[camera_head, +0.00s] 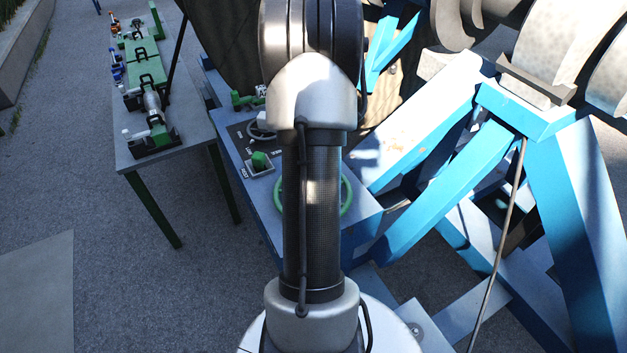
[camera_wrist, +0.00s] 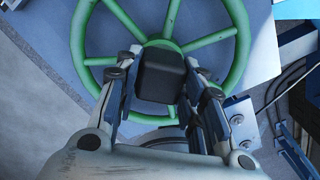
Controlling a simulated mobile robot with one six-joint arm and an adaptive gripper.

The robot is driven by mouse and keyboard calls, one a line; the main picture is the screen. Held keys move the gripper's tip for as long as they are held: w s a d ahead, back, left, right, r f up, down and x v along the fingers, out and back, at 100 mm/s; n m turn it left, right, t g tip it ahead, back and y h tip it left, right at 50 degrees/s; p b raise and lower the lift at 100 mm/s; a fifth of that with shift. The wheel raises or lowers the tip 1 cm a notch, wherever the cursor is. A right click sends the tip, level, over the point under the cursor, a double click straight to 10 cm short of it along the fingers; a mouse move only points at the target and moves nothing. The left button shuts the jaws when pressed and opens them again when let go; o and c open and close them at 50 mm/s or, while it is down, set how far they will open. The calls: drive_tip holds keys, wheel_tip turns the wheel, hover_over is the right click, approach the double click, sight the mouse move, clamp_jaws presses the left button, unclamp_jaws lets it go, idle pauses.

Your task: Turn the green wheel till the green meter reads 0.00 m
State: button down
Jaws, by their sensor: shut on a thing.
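The green wheel (camera_wrist: 240,52) fills the upper part of the wrist view, a round rim with several spokes. A dark block (camera_wrist: 160,75) stands over its hub. My gripper (camera_wrist: 159,66) has one finger on each side of this block and is shut on it. In the head view only the side edges of the green wheel (camera_head: 347,195) show, on the blue console (camera_head: 365,212). My arm hides the rest of it there, and my gripper too. I cannot make out a green meter or its reading in either view.
A grey table (camera_head: 190,138) with green equipment stands further left. Blue reel framing (camera_head: 447,190) crowds the right side. Open pavement lies at lower left.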

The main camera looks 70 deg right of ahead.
drive_tip(key=shift+n, duration=0.4)
drive_tip(key=c, duration=1)
unclamp_jaws()
drive_tip(key=shift+c, duration=0.2)
wheel_tip(320, 180, up, 12)
